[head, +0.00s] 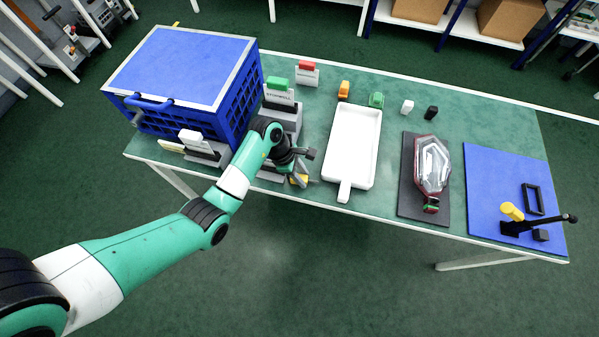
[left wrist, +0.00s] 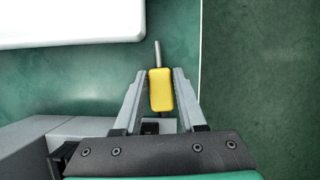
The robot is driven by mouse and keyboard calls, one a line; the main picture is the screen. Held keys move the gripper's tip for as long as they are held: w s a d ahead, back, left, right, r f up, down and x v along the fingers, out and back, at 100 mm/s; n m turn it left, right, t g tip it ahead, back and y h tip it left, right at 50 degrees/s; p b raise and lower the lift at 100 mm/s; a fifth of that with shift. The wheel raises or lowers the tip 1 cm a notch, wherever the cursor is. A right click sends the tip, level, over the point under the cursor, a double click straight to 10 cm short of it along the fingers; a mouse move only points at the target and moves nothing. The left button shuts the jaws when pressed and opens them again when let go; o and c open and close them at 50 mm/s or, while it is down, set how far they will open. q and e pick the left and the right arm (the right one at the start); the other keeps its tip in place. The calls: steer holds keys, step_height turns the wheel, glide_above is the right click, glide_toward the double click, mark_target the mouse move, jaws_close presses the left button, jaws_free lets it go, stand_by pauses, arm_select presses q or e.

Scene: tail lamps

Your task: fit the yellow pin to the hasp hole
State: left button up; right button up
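The yellow pin (left wrist: 160,90) has a block-shaped yellow head and a thin metal shaft, which points up in the left wrist view. My left gripper (left wrist: 160,76) has a finger against each side of the head, with no clear gap. In the head view my left gripper (head: 299,173) is at the table's front edge, and part of the yellow pin (head: 299,181) shows below it. I cannot make out the hasp hole. My right gripper is not in view.
A blue crate (head: 252,92) and grey stands with coloured blocks are left. A white tray (head: 340,160) lies just right of my gripper.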

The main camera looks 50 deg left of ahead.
arm_select(q)
jaws_close()
step_height(320, 180, up, 10)
steer(key=p, duration=0.5)
steer(key=shift+r, duration=0.2)
